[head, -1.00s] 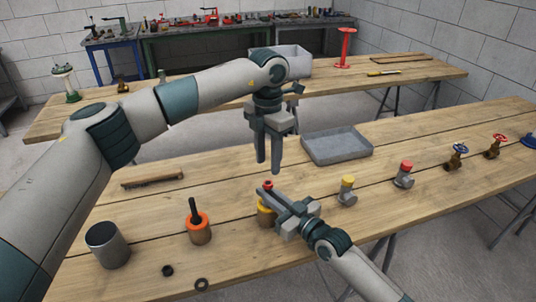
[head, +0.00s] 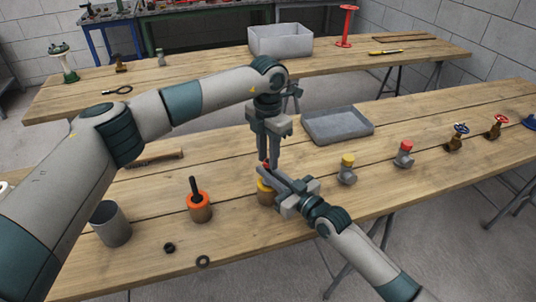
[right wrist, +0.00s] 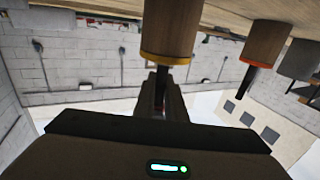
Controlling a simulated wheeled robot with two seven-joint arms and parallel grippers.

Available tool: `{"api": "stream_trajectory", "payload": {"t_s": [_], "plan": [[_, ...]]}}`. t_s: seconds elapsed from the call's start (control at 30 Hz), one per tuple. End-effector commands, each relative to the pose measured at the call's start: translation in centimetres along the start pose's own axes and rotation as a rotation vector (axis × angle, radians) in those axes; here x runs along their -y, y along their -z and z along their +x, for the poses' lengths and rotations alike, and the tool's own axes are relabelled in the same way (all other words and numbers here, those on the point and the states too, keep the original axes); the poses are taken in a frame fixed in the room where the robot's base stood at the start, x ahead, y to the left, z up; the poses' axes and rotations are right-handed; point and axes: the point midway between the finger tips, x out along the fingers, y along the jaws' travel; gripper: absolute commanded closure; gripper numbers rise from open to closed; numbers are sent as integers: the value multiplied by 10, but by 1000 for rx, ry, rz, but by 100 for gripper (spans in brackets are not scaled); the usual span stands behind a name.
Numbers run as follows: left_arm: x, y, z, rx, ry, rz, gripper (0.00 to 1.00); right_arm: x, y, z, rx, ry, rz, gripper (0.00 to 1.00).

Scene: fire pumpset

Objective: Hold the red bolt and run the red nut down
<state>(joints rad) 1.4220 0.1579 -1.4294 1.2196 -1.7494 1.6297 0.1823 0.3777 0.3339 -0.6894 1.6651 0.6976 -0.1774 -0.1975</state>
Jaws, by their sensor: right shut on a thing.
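The red nut (head: 266,164) shows as a small red patch above a wooden block with a yellow ring (head: 265,192). My left gripper (head: 268,161) points straight down with its fingertips at the nut. Its fingers hide most of the nut, so I cannot tell if they touch it. My right gripper (head: 267,176) reaches in level from the lower right, just below, and is shut on the red bolt. In the right wrist view, a little of the red bolt (right wrist: 160,90) shows between the fingers beside the yellow-ringed block (right wrist: 168,40).
An orange-ringed block with a dark rod (head: 199,208) and a grey cup (head: 111,224) stand left. Two dark rings (head: 203,261) lie near the front edge. A grey tray (head: 338,126) lies behind. Yellow-topped (head: 347,170) and red-topped (head: 403,154) fittings and valves (head: 455,138) stand right.

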Motion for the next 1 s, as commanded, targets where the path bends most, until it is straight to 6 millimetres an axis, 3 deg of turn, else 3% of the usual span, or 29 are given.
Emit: {"api": "stream_trajectory", "payload": {"t_s": [0.03,0.1,0.4,0.43,0.5,0.53,1.0], "plan": [[0,0,0,0,0,0,86,0,0,0,0,0,0,100],[0,0,0,0,0,0,100,0,0,0,0,0,0,100],[0,0,0,0,0,20,100,0,0,0,0,0,0,100],[0,0,0,0,0,20,78,0,0,0,0,0,0,100],[0,0,0,0,0,20,61,0,0,0,0,0,0,100],[0,0,0,0,0,20,58,0,0,0,0,0,0,100],[0,0,-8,1,0,20,58,0,0,0,0,0,0,100]]}}
